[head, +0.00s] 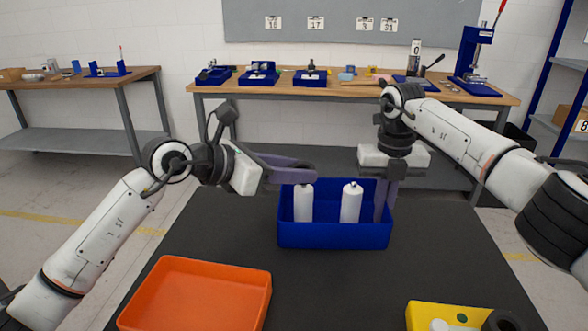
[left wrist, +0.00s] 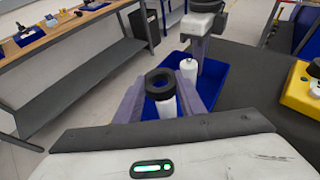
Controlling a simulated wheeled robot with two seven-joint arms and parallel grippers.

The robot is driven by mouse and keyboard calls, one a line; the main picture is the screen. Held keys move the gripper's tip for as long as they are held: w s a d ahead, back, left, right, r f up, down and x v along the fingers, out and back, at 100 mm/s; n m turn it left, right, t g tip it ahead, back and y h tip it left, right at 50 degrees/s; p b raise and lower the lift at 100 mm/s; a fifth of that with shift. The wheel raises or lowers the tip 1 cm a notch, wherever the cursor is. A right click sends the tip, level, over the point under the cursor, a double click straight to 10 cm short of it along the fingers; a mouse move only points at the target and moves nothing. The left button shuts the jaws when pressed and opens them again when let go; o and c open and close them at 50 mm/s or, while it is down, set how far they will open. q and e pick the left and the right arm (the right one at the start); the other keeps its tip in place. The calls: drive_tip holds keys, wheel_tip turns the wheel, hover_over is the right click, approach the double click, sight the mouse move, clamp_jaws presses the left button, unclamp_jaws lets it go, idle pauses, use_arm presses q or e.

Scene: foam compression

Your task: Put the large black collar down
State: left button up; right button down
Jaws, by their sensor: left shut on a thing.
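The large black collar (left wrist: 160,76) shows as a ring between the purple fingers of my left gripper (left wrist: 160,100) in the left wrist view. The left gripper (head: 298,172) is shut on it above the left white bottle (head: 303,205); I cannot tell if collar and bottle touch. In the head view the collar is hidden by the fingers. The right white bottle (head: 351,203) stands upright beside the left one in the blue bin (head: 335,236). My right gripper (head: 384,200) points down at the bin's right end; its finger gap is unclear.
An orange tray (head: 200,295) lies empty at the front left of the dark table (head: 330,290). A yellow block (head: 425,316) with a black round part (head: 502,321) is at the front right. The table between them is clear. A workbench (head: 330,93) stands behind.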

use_arm(q)
drive_tip(key=shift+f, duration=0.55)
drive_tip(key=o, duration=1.1)
drive_tip(key=shift+r, duration=0.15)
drive_tip(key=shift+r, duration=0.35)
drive_tip(key=v, duration=1.2)
drive_tip(key=shift+s, duration=0.1)
